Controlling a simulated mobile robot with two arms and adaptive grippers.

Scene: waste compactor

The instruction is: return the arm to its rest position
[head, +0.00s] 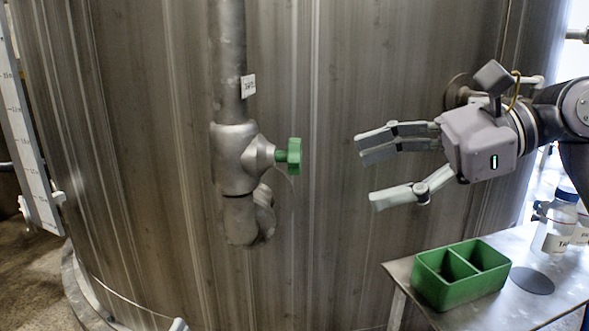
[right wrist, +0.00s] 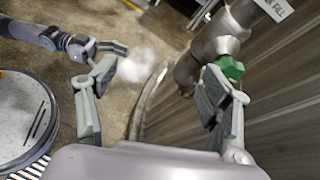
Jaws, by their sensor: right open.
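My right gripper (head: 368,173) is open and empty, in front of the tank at right of centre in the head view. Its fingers point left and are spread apart in the right wrist view (right wrist: 150,100). The green valve handle (head: 294,156) is left of the fingertips, with a visible gap. The handle also shows in the right wrist view (right wrist: 231,68), partly behind one finger. My left gripper (right wrist: 118,60) shows at the upper left of the right wrist view, with its fingers apart and nothing between them.
The handle sits on a vertical metal pipe (head: 231,60) along the large steel tank (head: 345,60). Below my right gripper, a green two-part bin (head: 440,289) stands on a metal table (head: 412,267). A clear bottle (head: 556,220) stands behind it.

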